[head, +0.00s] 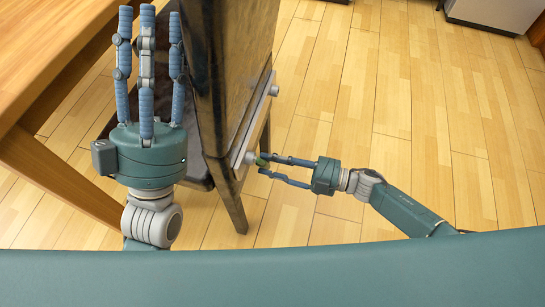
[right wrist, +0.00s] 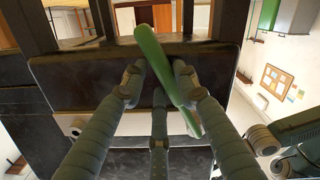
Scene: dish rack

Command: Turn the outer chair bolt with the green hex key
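The dark chair (head: 225,70) stands at centre in the head view. A pale metal strip on its side carries a near round bolt (head: 250,158) and a far bolt (head: 273,90). My right gripper (head: 264,164) is beside the near bolt, its fingers closed around the green hex key, which shows only as a small green bit there. In the right wrist view the green hex key (right wrist: 163,68) lies slanted between the fingertips. Whether its tip sits in the bolt cannot be told. My left gripper (head: 147,25) is open and empty, its fingers straight, left of the chair.
A wooden table (head: 50,40) stands at the left, its leg slanting down near my left arm. The plank floor (head: 400,90) to the right of the chair is clear. A pale cabinet (head: 490,12) stands at the far right.

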